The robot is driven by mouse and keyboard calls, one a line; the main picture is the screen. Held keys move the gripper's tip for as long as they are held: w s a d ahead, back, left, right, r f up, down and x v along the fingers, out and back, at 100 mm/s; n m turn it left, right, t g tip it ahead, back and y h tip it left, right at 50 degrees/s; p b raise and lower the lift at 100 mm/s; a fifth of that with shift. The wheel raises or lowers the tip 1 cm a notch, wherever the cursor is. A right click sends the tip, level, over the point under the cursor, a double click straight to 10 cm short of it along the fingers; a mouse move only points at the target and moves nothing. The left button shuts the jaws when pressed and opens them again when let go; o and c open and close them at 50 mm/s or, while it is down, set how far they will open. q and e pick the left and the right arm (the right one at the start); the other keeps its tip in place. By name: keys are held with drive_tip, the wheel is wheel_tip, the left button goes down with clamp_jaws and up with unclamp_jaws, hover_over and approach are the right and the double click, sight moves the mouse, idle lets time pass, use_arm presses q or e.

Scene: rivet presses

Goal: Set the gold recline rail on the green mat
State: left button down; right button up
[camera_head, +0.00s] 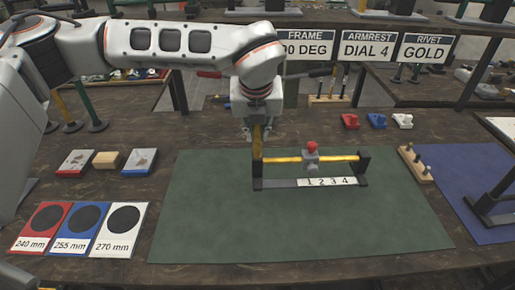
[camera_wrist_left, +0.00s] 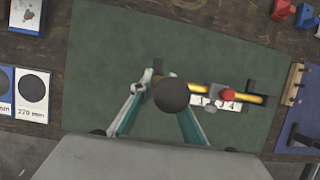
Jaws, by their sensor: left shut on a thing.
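The fixture has a gold bar (camera_head: 335,158), a red-knobbed slider (camera_head: 312,149) and a 1-to-4 scale (camera_head: 325,182). My right gripper is out of view.
Red, blue and white cards (camera_head: 122,229) lie left of the mat. A wooden peg block (camera_head: 416,164) and a blue mat (camera_head: 455,180) are to the right. Signs (camera_head: 367,47) read FRAME, ARMREST DIAL 4 and RIVET GOLD. The mat's front and left parts are clear.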

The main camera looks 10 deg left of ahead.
sight(257, 144)
use_arm(q)
drive_tip(key=shift+f, duration=2.7)
drive_tip(key=c, duration=1.9)
unclamp_jaws()
drive_tip(key=shift+f, duration=0.15)
drive_tip(key=v, duration=1.2)
drive_tip(key=shift+s+b, duration=0.1)
drive_tip(key=shift+b, duration=0.2)
